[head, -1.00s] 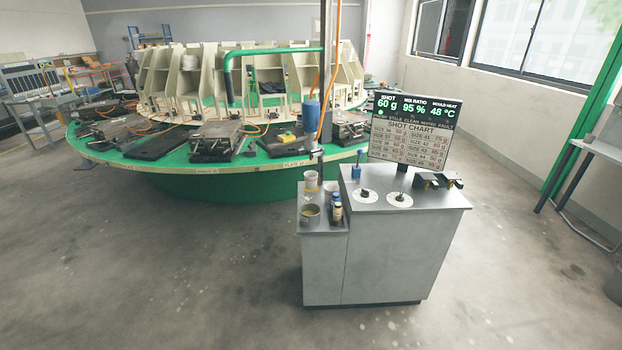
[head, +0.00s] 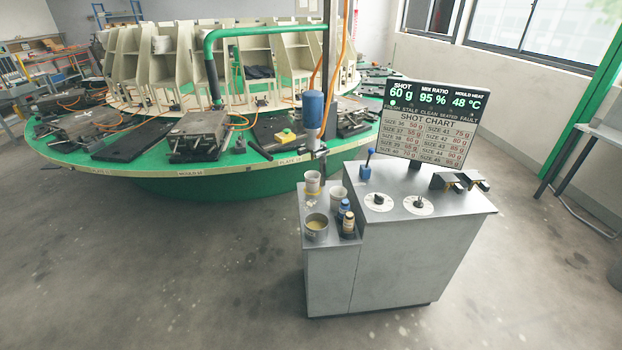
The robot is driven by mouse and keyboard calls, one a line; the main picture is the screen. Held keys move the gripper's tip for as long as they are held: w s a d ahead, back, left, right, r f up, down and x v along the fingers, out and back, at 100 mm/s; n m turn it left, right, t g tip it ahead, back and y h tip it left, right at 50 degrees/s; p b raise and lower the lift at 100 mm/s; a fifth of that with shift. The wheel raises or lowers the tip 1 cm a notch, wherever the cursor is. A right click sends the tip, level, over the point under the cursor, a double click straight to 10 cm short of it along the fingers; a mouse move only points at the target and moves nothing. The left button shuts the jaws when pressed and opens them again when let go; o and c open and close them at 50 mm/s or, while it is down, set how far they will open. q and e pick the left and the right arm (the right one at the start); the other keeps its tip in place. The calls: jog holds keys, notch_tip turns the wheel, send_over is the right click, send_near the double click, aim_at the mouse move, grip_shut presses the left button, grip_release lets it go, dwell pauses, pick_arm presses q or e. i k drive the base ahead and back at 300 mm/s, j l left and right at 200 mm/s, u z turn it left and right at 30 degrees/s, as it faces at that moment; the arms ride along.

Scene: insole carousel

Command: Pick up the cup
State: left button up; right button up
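Two pale cups stand on the lower side shelf (head: 332,251) of the grey cabinet in the head view. One cup (head: 312,183) is at the back left of the shelf, below the blue dispensing head (head: 313,108). The other cup (head: 338,197) is a little nearer and to the right. A wider metal pot (head: 316,227) with yellowish contents stands in front of them. I cannot tell which cup the task names. Neither of my grippers is in view.
Small bottles (head: 347,222) stand close beside the pot and cups. The cabinet top (head: 420,222) holds dials, a blue-handled lever (head: 367,165) and a screen (head: 432,122). The green carousel (head: 230,181) with moulds is behind. The floor in front is clear.

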aim_at(312, 178)
jog(key=i+j+z, duration=0.2)
jog(key=i+j, duration=0.75)
jog(key=i, duration=0.15)
